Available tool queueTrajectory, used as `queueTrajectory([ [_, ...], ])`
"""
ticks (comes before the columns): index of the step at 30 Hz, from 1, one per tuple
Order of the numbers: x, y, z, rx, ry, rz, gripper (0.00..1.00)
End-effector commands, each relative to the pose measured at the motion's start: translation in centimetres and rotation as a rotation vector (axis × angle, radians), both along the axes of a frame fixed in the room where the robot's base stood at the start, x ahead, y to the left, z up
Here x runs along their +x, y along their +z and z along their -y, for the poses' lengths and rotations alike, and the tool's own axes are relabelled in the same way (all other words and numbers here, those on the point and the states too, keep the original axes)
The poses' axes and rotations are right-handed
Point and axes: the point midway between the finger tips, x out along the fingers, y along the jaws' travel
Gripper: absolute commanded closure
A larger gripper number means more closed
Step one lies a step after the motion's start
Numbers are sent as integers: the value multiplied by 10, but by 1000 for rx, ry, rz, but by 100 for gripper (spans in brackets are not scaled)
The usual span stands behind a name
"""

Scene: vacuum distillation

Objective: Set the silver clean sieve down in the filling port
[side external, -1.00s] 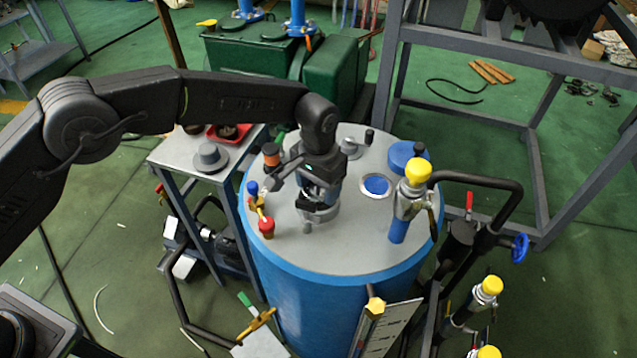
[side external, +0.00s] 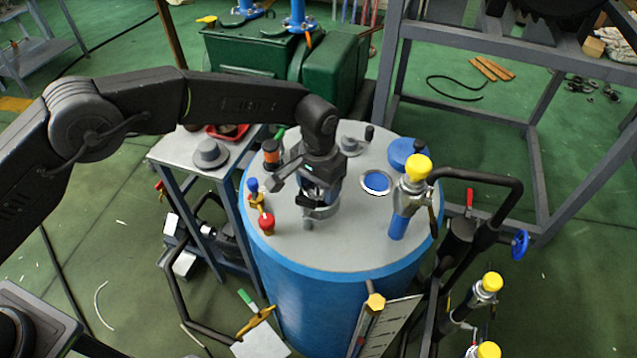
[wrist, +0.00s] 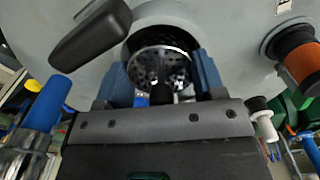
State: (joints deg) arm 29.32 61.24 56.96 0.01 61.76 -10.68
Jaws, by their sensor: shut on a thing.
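My gripper (wrist: 162,82) is shut on the silver clean sieve (wrist: 158,62), a round perforated disc with a dark stem between the two blue fingers in the wrist view. The filling port (wrist: 165,18) shows as a dark round opening just beyond the sieve; the sieve overlaps its near side. I cannot tell whether the sieve is inside the rim or just above it. In the side view my gripper (side external: 321,192) points down over the port on the blue tank's grey top, and the sieve is mostly hidden by the fingers.
A black handle (wrist: 90,35) lies close to the left finger. On the tank top (side external: 345,250) stand an orange-banded fitting (side external: 271,152), a red-capped valve (side external: 266,223), a blue-centred round port (side external: 377,183) and a yellow-capped pipe (side external: 418,168). A side table (side external: 172,155) stands left.

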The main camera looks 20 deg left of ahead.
Motion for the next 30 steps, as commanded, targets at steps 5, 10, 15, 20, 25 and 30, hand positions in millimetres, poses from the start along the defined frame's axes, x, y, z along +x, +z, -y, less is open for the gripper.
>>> queueTrajectory([
  [5, 0, -1, 0, 0, 0, 0, 61],
  [10, 0, -1, 0, 0, 0, 0, 61],
  [15, 0, -2, 0, 0, 0, 0, 31],
  [20, 0, -2, -1, 1, 0, -1, 16],
  [25, 0, -2, -1, 3, 0, -1, 7],
  [30, 0, -3, -2, 4, 0, -3, 2],
])
